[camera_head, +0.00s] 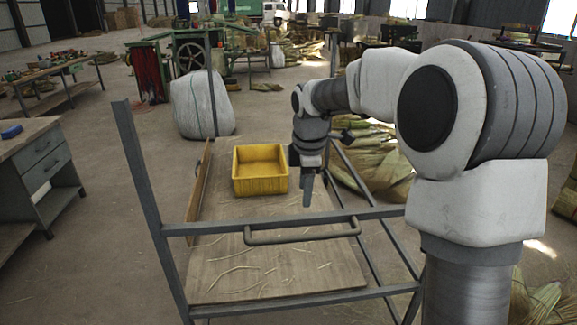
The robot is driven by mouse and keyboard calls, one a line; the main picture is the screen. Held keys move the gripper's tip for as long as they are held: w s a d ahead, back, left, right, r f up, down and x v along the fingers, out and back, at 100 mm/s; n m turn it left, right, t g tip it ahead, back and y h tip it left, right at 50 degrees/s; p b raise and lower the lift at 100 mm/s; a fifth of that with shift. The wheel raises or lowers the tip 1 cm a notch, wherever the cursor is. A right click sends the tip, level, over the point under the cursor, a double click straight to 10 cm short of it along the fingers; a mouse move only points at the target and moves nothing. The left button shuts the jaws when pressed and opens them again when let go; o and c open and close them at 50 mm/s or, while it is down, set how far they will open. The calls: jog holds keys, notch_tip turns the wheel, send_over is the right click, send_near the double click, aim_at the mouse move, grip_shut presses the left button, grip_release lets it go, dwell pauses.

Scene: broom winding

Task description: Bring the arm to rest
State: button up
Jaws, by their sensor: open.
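My arm reaches from the right side of the view over the cart, with its elbow bent and its wrist pointing down. My gripper (308,190) hangs above the wooden deck of the cart (245,275), just right of the yellow crate (260,186). It is open, and nothing shows between its fingers. The fingers are small and dark in this view. The yellow crate stands upright on the deck and looks empty. A small gap shows between the crate and my gripper.
The cart's front rail and handle (300,234) cross in front of the deck, where loose straws lie. Broom straw bundles (375,165) lie right of the cart. A white sack (203,103) stands behind it, and a workbench (40,165) is at left.

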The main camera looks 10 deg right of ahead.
jog(key=s+d+r+m+t, duration=0.1)
jog(key=s+r+m, duration=0.1)
jog(key=s+m, duration=0.6)
jog(key=s+r+m+t, duration=0.2)
jog(key=s+m, duration=0.7)
jog(key=s, duration=1.3)
jog(key=shift+d+r+m, duration=0.2)
jog(key=shift+d+m, duration=0.1)
jog(key=shift+d, duration=0.1)
jog(key=shift+d, duration=0.1)
